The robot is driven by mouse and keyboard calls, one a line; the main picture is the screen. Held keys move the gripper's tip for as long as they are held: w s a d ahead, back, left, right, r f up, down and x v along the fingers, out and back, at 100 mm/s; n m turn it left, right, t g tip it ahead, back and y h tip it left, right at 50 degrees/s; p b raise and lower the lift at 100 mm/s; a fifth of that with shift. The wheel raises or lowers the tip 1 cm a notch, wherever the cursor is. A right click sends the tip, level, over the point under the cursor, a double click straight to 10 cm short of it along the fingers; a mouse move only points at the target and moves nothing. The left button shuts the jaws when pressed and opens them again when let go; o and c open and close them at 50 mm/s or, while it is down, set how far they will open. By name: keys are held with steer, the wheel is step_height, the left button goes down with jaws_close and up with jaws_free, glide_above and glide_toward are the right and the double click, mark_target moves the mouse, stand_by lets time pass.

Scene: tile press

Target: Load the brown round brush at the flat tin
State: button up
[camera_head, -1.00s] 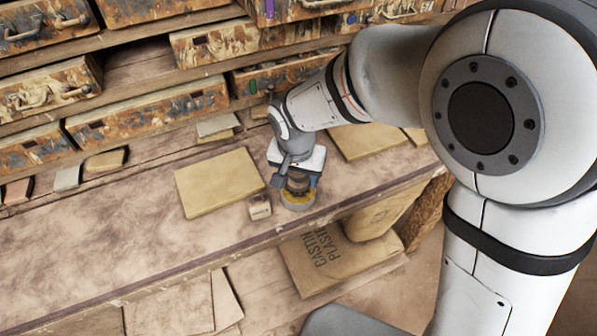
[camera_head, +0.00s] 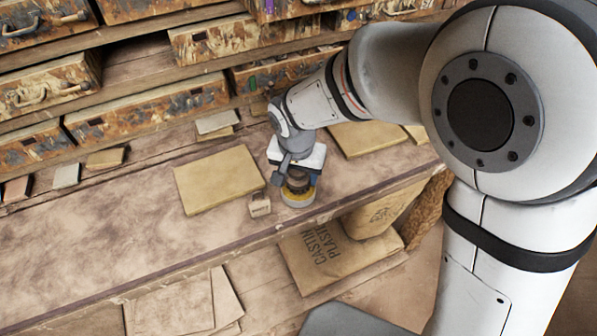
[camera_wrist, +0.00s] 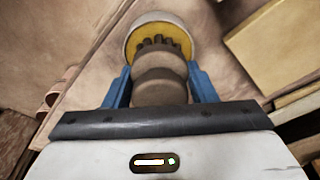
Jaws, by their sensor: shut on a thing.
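The brown round brush (camera_wrist: 160,85) is between the blue fingers of my gripper (camera_wrist: 160,88), which is shut on it. The flat tin (camera_wrist: 138,24) is a pale round tin with yellow inside, just beyond the brush in the wrist view. The bristle end overlaps the yellow; I cannot tell whether it touches it. In the head view, the tin (camera_head: 298,201) stands on the bench near its front edge, with the brush (camera_head: 298,184) and my gripper (camera_head: 297,180) right above it. The brush hides part of the tin's inside.
A small pale block with a handle-like top (camera_head: 260,206) stands close left of the tin. A flat tan slab (camera_head: 218,180) lies farther left. Drawers (camera_head: 148,108) line the back. A plaster bag (camera_head: 325,258) lies below the front edge.

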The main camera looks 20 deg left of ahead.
steer(key=shift+d+f+b, duration=0.1)
steer(key=shift+f+b, duration=0.3)
steer(key=shift+b, duration=0.05)
stand_by(1.5)
steer(key=shift+r+p, duration=2.2)
steer(key=shift+r, duration=1.4)
